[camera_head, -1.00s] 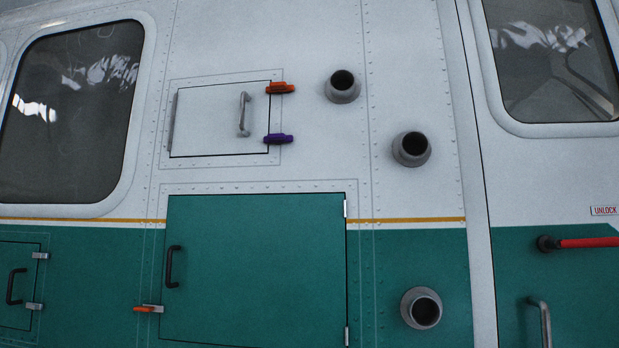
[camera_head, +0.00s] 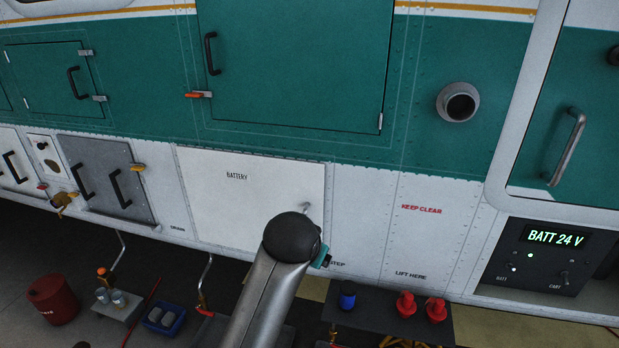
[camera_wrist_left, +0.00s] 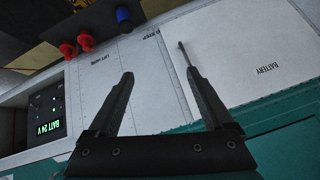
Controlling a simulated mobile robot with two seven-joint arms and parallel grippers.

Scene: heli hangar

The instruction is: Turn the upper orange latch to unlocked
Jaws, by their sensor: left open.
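The small white hatch with an orange latch above a purple one is outside the current head view. An orange latch (camera_head: 198,94) is in view at the left edge of the large green door (camera_head: 295,60); it lies about level. In the left wrist view my left gripper (camera_wrist_left: 158,74) is open and empty. My right gripper is not seen.
A dark table (camera_head: 388,318) holds a blue item (camera_head: 348,294) and two red items. A red bucket (camera_head: 53,300) and a blue bin (camera_head: 164,317) stand lower left. A round port (camera_head: 458,102) and a grab handle (camera_head: 567,147) stick out at right.

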